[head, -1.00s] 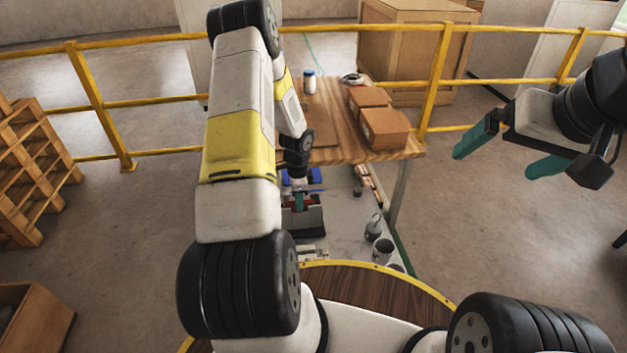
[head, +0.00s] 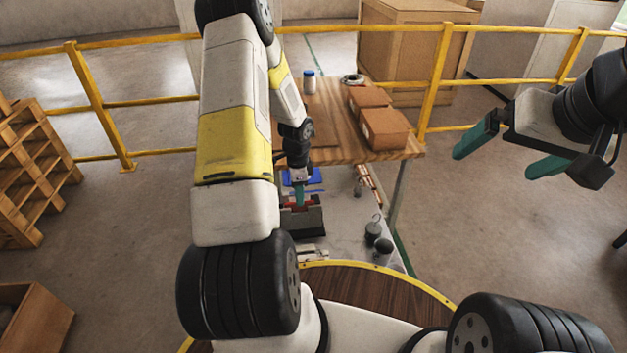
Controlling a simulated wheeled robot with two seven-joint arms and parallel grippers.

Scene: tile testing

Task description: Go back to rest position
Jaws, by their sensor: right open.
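My left arm reaches forward from the lower left, and its gripper (head: 299,195) points down over the grey work surface. Teal fingers show just above a dark fixture (head: 310,226) with a reddish part in it. The view is too small to tell whether the fingers are apart, hold anything or touch the fixture. My right gripper (head: 502,152) is raised at the right, its two teal fingers wide apart, with nothing between them.
A yellow railing (head: 150,102) runs behind. Open floor lies under my right gripper.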

